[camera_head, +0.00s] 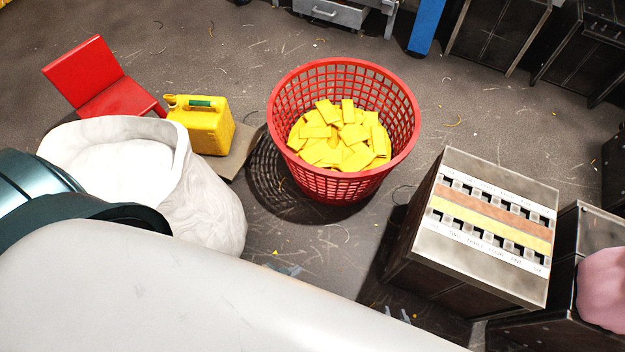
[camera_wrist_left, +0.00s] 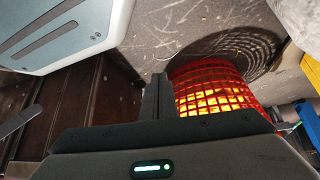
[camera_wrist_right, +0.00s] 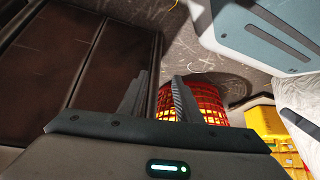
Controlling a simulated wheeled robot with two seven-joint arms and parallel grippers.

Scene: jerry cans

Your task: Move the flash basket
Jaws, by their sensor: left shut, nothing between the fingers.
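The red plastic lattice basket (camera_head: 343,183) stands upright on the floor in the middle of the head view, with many yellow pieces (camera_head: 340,138) inside. It also shows beyond the fingers in the left wrist view (camera_wrist_left: 210,90) and the right wrist view (camera_wrist_right: 207,103). My left gripper (camera_wrist_left: 157,97) is shut and empty, apart from the basket. In the head view, only its tip (camera_head: 286,268) shows past my pale arm, below the basket. My right gripper (camera_wrist_right: 158,97) is open, its two fingers spread with nothing between them. Its tips (camera_head: 397,313) show below right of the basket.
A dark cabinet with a slotted, striped top (camera_head: 490,225) stands right of the basket. Left are a white sack (camera_head: 205,205), a yellow jerry can (camera_head: 205,130) and a red chair (camera_head: 90,80). A blue post (camera_head: 427,25) stands behind.

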